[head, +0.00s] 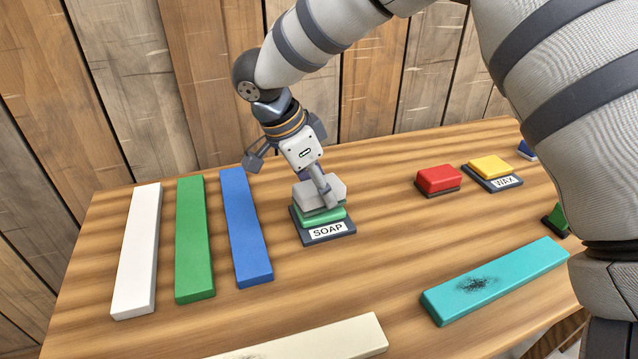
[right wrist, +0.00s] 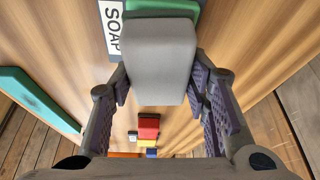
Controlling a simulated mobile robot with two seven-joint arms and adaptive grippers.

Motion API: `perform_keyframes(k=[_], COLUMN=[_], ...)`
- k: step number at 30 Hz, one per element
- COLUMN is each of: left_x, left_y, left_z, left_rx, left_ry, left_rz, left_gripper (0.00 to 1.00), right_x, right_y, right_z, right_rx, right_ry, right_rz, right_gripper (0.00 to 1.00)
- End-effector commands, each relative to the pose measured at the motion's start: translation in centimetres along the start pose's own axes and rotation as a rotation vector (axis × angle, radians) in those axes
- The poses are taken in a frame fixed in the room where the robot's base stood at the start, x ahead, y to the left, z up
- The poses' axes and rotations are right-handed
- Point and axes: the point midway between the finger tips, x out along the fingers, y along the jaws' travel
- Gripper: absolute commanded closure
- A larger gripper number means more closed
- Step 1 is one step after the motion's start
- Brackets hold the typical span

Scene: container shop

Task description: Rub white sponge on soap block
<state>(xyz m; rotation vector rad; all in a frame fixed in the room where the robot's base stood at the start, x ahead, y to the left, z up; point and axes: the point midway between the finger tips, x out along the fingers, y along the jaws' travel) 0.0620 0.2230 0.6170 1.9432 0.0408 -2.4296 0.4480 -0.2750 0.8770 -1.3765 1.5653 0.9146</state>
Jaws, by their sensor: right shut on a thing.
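The white sponge (head: 335,188), grey-white in this light, is in my right gripper (head: 322,185) over the green soap block (head: 322,216). The soap block lies on a dark base labelled SOAP (head: 327,232). The sponge is right on or just above the soap's top; I cannot tell if they touch. In the right wrist view the sponge (right wrist: 160,60) is between the two fingers of the right gripper (right wrist: 160,85), and the green soap block (right wrist: 183,9) shows past its far end. My left gripper is not in view.
White (head: 137,250), green (head: 193,240) and blue (head: 245,228) bars lie left of the soap. A smudged teal bar (head: 525,270) and a cream bar (head: 330,338) lie in front. A red block (head: 438,179) and yellow wax block (head: 489,167) are at right.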

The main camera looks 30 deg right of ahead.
Motion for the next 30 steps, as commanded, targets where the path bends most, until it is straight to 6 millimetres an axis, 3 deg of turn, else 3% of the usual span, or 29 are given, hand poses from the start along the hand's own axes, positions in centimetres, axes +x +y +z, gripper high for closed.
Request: perform_keyframes(k=[30], left_x=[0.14], left_y=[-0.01], left_z=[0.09], left_rx=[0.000], left_ry=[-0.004], left_rz=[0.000], left_gripper=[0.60], right_x=[0.93], right_y=[-0.02], right_z=[0.38], right_rx=[0.000], right_ry=[0.000], right_rz=[0.000], right_gripper=[0.79])
